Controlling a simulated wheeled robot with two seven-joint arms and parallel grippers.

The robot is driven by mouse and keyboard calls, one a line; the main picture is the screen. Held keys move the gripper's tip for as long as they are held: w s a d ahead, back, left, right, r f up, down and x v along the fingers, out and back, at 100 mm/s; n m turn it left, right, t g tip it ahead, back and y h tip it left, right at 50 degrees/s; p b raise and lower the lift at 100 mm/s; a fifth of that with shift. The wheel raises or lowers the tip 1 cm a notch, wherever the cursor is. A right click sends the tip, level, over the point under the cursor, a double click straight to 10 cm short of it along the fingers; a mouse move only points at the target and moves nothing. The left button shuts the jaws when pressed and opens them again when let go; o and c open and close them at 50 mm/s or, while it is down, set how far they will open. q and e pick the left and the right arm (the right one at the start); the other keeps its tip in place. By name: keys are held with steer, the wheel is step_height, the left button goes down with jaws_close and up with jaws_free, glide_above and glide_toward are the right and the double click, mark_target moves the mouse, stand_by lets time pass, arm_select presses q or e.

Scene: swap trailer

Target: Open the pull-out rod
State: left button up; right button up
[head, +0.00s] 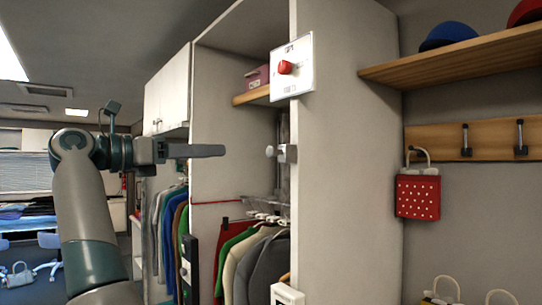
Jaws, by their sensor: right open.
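A small grey metal fitting with a round knob (283,153) sits on the front edge of the white wardrobe panel; it looks like the front end of the pull-out rod. The rest of the rod is hidden or too dim to tell.
Clothes on hangers (260,262) fill the lower wardrobe. A white panel with a red button (286,68) is above the knob. A wooden shelf with caps (447,58), a hook rail (470,139) and a red bag (418,196) are to the right.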

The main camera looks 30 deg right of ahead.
mark_target(269, 151)
arm_select(q)
steer(key=shift+w, duration=0.1)
arm_select(e)
steer(key=shift+s+a+r, duration=0.1)
steer(key=shift+s+r, duration=0.2)
steer(key=shift+s, duration=0.15)
arm_select(q)
steer(key=w+d+r+t+p, duration=0.1)
steer(key=w+d+r+t+h+p, duration=0.1)
steer(key=d+p, duration=0.1)
steer(key=shift+r, duration=0.4)
arm_select(e)
steer(key=d, duration=0.5)
steer(key=w+d, duration=0.1)
steer(key=d, duration=1.1)
steer(key=shift+w+d, duration=0.2)
jaws_close()
